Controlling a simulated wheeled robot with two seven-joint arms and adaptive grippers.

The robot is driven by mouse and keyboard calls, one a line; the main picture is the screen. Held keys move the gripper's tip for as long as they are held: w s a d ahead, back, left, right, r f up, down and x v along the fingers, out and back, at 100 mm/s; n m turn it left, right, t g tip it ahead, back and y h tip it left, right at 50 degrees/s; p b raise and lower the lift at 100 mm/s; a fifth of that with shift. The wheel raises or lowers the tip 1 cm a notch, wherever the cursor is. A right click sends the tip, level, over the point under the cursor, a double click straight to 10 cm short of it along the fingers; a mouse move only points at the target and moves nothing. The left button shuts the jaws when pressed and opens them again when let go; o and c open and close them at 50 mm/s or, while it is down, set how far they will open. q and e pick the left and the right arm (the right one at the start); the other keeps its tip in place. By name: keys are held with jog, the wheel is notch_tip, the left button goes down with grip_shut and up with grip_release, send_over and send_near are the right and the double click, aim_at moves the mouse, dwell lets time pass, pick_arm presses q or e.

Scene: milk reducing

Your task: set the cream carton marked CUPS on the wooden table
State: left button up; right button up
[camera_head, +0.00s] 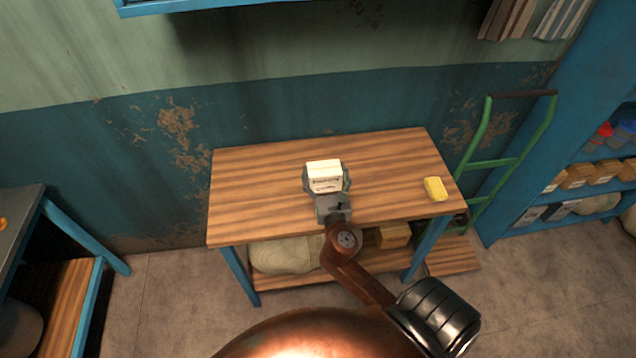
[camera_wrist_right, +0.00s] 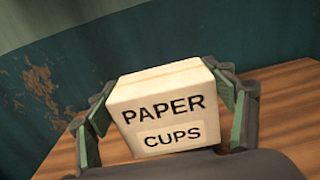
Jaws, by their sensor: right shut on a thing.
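The cream carton (camera_head: 324,170) is between the fingers of my right gripper (camera_head: 327,184), over the middle of the wooden table (camera_head: 260,195). In the right wrist view the carton (camera_wrist_right: 160,105) shows black lettering, PAPER and CUPS, and sits slightly tilted in the picture. The green-padded fingers of my right gripper (camera_wrist_right: 168,112) are shut on its two sides. The table top (camera_wrist_right: 290,95) shows behind and beside it. The carton's underside is hidden, so I cannot tell whether it touches the table. My left gripper is not in view.
A yellow block (camera_head: 435,189) lies on the table's right side. The table's left part is bare. A sack (camera_head: 285,255) and a brown box (camera_head: 393,236) are on the lower shelf. A green hand truck (camera_head: 492,163) and blue shelving (camera_head: 530,135) stand to the right.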

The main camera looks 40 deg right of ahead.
jog(key=w+a+f+b, duration=0.1)
jog(key=w+a+f, duration=0.1)
jog(key=w+f, duration=0.1)
jog(key=w+a+f+b, duration=0.2)
jog(key=w+a+f, duration=0.1)
jog(key=w+f, duration=0.1)
jog(key=w+a+f+b, duration=0.2)
jog(key=w+f, duration=0.2)
jog(key=f, duration=0.1)
jog(key=shift+a+f, duration=0.1)
jog(key=shift+a, duration=0.25)
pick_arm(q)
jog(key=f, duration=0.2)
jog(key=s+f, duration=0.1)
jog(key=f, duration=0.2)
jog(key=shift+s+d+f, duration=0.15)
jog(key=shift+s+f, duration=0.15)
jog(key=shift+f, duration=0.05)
pick_arm(e)
jog(key=shift+f, duration=0.25)
jog(key=shift+f+b, duration=0.2)
jog(key=shift+b, duration=0.1)
jog(key=o, duration=1.5)
jog(key=shift+c, duration=0.2)
jog(key=shift+r, duration=0.15)
